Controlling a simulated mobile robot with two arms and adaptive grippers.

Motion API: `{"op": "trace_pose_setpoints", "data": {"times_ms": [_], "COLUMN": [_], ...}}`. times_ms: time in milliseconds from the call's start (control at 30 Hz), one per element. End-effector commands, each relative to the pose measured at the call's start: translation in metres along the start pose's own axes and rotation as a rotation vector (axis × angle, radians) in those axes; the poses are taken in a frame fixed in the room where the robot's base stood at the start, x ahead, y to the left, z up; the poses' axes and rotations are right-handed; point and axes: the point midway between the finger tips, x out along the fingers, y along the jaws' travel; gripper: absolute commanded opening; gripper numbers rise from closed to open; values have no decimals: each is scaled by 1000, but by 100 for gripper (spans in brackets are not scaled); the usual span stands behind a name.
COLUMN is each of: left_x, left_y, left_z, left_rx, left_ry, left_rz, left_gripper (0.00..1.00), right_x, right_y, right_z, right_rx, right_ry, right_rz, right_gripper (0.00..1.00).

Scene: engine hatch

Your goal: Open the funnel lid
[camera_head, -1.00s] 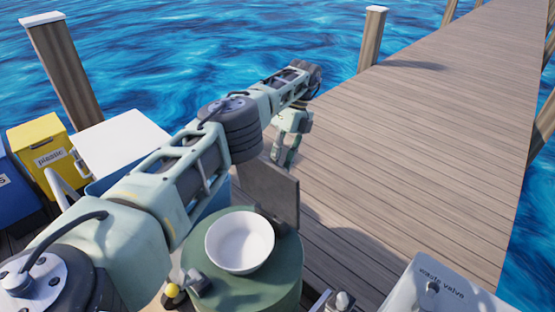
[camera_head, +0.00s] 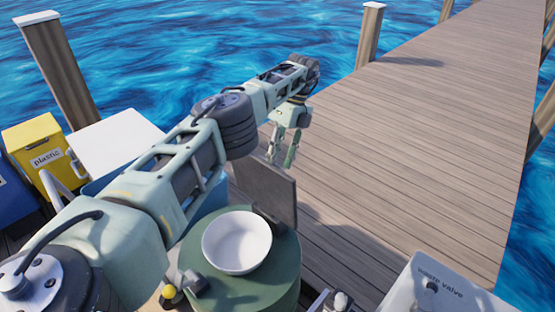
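The funnel (camera_head: 237,242) is a white round bowl set in the top of a green drum (camera_head: 262,293). Its lid looks to be the dark grey square panel (camera_head: 266,190), standing nearly upright at the funnel's back right edge, so the bowl is uncovered. My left arm reaches over from the left. My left gripper (camera_head: 284,150) hangs just behind the lid's top edge, fingers pointing down and apart, with nothing seen between them. The lid may hide part of the fingertips; I cannot tell whether they touch it. My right gripper is out of view.
A yellow plastic bin (camera_head: 38,150), a blue bin (camera_head: 14,196) and a white-lidded box (camera_head: 115,142) stand at left. A waste valve panel (camera_head: 440,287) is at lower right. The wooden dock (camera_head: 410,140) is clear; water lies beyond.

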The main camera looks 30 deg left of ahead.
Motion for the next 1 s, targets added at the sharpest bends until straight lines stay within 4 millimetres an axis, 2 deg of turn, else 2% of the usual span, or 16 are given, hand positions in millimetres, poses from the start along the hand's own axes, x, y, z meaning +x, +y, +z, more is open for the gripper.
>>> {"op": "trace_pose_setpoints", "data": {"times_ms": [267, 600, 1000], "left_x": [-60, -76, -78], "left_y": [24, 31, 32], "left_z": [0, -2, -2], "left_rx": [0, 3, 3], "left_ry": [-2, -1, 0], "left_rz": [-4, 1, 0], "left_gripper": [29, 29, 29], "right_x": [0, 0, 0], "right_y": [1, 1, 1], "right_z": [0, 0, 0], "right_rx": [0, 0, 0], "right_ry": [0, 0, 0], "right_rz": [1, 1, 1], "right_gripper": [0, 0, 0]}}
